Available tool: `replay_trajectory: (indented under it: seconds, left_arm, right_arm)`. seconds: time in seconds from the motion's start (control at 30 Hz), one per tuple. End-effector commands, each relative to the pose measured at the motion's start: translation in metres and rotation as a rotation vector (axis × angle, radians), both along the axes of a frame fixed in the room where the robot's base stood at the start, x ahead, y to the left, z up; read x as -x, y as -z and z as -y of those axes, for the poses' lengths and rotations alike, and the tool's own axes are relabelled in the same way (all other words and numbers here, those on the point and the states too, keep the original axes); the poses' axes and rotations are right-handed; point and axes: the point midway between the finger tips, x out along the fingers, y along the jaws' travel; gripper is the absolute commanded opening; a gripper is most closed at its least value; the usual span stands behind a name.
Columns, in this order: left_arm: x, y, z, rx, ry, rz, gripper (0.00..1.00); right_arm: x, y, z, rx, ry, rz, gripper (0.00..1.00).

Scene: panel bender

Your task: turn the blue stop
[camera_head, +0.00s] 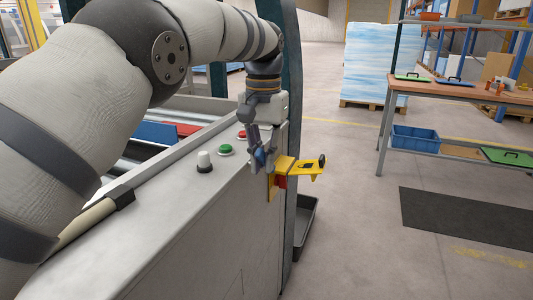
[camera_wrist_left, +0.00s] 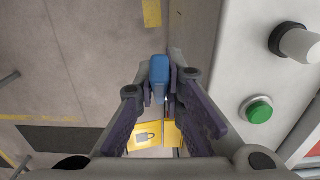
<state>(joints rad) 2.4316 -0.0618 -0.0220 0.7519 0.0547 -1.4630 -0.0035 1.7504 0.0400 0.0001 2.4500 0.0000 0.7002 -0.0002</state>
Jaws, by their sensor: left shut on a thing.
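The blue stop (camera_head: 260,157) is a small blue piece at the yellow bracket (camera_head: 285,165) on the end of the machine's grey side. In the left wrist view the blue stop (camera_wrist_left: 160,72) stands between the fingertips, with part of the yellow bracket (camera_wrist_left: 152,132) below it. My left gripper (camera_head: 258,163) points down over the bracket and is shut on the blue stop; it also shows in the left wrist view (camera_wrist_left: 161,92). The fingers hide part of the stop in the head view. My right gripper is not in view.
A green button (camera_head: 226,149), a white knob (camera_head: 204,160) and a red button (camera_head: 242,134) sit on the machine top near my left gripper. A dark post stands just behind it. A dark bin (camera_head: 306,228) lies on the floor below.

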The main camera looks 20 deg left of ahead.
Motion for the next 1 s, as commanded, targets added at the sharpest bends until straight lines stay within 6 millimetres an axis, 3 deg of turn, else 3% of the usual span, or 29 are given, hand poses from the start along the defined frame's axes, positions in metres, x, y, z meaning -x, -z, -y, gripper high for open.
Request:
replay_trajectory:
  seconds: [0.43,0.5,0.57,1.0]
  left_arm:
    - [0.0033,0.0022,0.0004,0.000,0.001,-0.016,0.00]
    - [0.0034,0.0022,0.0004,0.000,0.001,-0.016,0.21]
    - [0.0032,0.0020,0.0003,0.000,0.001,-0.015,0.30]
    - [0.0018,0.0012,0.0001,0.000,0.000,-0.009,0.30]
  right_arm:
    - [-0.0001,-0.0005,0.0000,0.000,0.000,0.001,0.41]
    - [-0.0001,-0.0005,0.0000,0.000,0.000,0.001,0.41]
    - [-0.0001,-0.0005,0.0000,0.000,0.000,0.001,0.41]
    - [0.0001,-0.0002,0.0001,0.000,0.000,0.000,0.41]
